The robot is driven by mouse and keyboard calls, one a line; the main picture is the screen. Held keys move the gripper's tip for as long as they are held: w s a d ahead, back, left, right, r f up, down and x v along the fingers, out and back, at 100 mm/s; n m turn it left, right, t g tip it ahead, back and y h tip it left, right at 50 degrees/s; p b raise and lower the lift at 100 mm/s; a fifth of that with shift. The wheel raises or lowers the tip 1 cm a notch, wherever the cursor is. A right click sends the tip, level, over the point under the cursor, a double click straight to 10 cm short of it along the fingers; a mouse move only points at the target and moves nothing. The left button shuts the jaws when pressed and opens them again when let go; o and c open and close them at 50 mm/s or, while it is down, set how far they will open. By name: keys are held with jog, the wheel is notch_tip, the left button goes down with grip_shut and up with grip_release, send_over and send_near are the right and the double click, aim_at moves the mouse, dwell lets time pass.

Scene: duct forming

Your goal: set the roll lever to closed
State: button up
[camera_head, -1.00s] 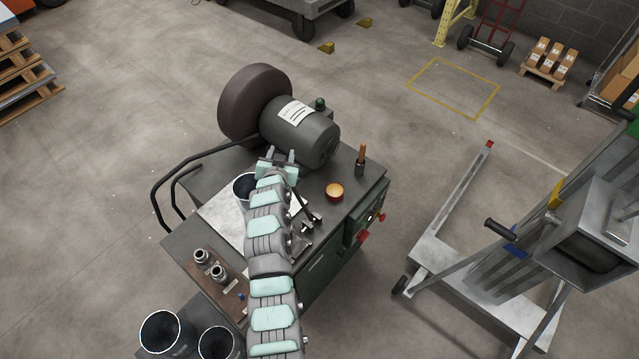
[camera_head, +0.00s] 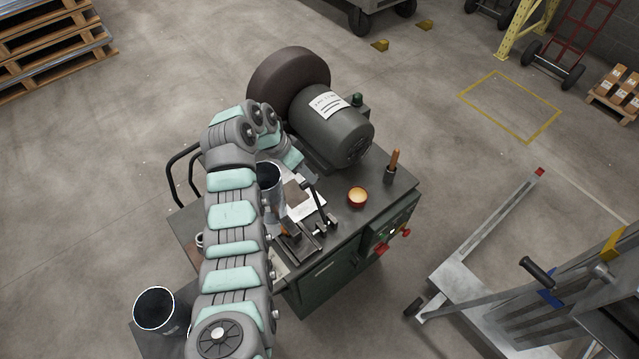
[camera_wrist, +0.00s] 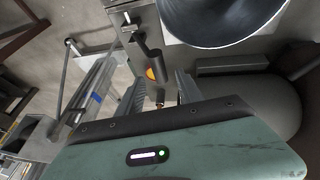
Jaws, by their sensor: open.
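A dark lever (camera_head: 312,196), which I take to be the roll lever, stands tilted on the right part of the green machine bench, beside a cylindrical duct piece (camera_head: 268,180). In the wrist view, a dark lever-like bar (camera_wrist: 146,48) lies beyond my fingers, beside the large round duct (camera_wrist: 222,12). In the head view my gripper is near the motor and above the bench, largely hidden by my arm. I cannot tell whether the lever is open or closed.
Another open cylinder (camera_head: 156,308) stands at front left.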

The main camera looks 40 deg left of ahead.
aim_at(318, 204)
jog(key=x, duration=0.8)
jog(key=shift+f, duration=0.2)
jog(key=shift+w, duration=0.1)
grip_shut()
jog(key=shift+d, duration=0.1)
dwell(1.1)
